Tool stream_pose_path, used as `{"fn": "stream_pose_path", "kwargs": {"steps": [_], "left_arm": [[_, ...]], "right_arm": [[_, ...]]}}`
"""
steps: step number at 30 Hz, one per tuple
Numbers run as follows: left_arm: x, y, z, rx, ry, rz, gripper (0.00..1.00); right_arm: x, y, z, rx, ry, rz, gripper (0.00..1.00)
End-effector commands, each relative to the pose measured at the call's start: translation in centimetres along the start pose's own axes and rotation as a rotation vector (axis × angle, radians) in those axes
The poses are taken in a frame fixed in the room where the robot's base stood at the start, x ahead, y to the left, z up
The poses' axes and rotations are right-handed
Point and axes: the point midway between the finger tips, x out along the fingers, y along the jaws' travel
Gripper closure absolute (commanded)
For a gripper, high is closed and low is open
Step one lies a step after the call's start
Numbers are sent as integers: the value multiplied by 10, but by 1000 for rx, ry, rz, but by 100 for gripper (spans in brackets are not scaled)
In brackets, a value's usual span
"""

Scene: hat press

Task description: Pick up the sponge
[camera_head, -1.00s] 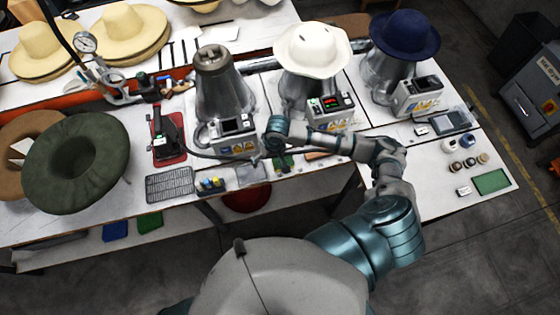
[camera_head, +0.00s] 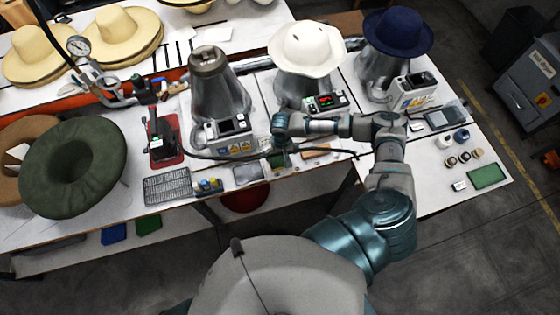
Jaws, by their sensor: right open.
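My right gripper (camera_head: 281,158) is open and points down over the front strip of the table, between the left and middle hat machines. A small green block (camera_head: 277,165) lies right at its fingertips, partly hidden by them. It may be the sponge, but it is too small to be sure. An orange-brown block (camera_head: 316,151) lies just right of the gripper, and a grey flat pad (camera_head: 247,174) lies to its left. I cannot tell whether the fingers touch the green block. My left gripper is out of view.
The left machine's metal cone (camera_head: 218,90) and the middle machine with a white hat (camera_head: 304,48) stand behind the gripper. A black cable (camera_head: 335,151) runs across the front strip. A wire rack (camera_head: 167,187) and green felt hat (camera_head: 73,167) are left; a green mat (camera_head: 487,175) is right.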

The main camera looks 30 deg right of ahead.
Motion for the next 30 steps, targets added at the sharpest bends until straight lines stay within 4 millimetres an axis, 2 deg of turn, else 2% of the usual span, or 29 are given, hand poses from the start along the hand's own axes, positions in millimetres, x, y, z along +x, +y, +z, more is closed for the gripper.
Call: {"fn": "stream_pose_path", "kwargs": {"steps": [4, 12, 20, 24, 30], "left_arm": [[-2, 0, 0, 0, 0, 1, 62], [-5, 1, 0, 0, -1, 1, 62], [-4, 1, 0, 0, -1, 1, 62], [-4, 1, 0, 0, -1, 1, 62], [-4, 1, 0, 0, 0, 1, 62]], "right_arm": [[12, -1, -1, -1, -1, 1, 0], [51, -4, -2, -1, 0, 1, 0], [55, -3, -2, -1, 1, 0, 0], [55, -3, -2, -1, 1, 0, 23], [55, -3, -2, -1, 0, 1, 24]]}}
